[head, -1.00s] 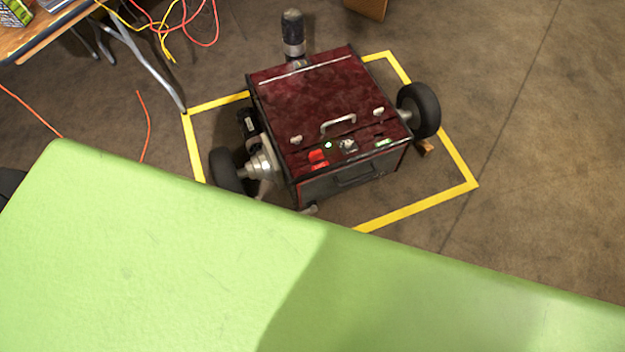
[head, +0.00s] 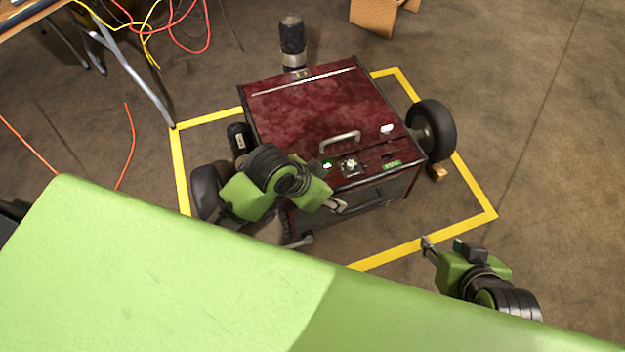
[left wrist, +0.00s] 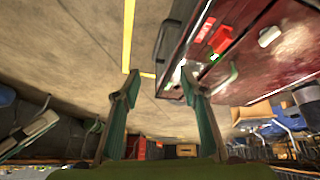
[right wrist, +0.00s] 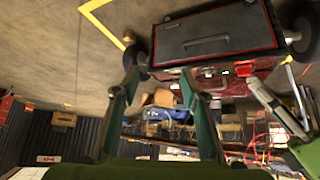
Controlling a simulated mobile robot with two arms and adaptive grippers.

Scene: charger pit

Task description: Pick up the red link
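The red link is a small bright red piece on the front control panel of the dark red box robot (head: 315,105). My left arm hides it in the head view. The red link (left wrist: 222,40) shows in the left wrist view beside a green light, and as a small red spot (right wrist: 245,69) in the right wrist view. My left gripper (head: 336,204) is over the box's front edge; its fingers (left wrist: 161,78) are apart and empty, with the link beyond them to the upper right. My right gripper (head: 446,246) is open and empty, in front of the box to the right.
A yellow floor outline (head: 480,190) surrounds the box. The box has black wheels (head: 431,130), a top handle (head: 340,141) and a front handle. My green body covers the lower foreground. A table leg (head: 140,75) and loose cables (head: 190,30) are at the upper left.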

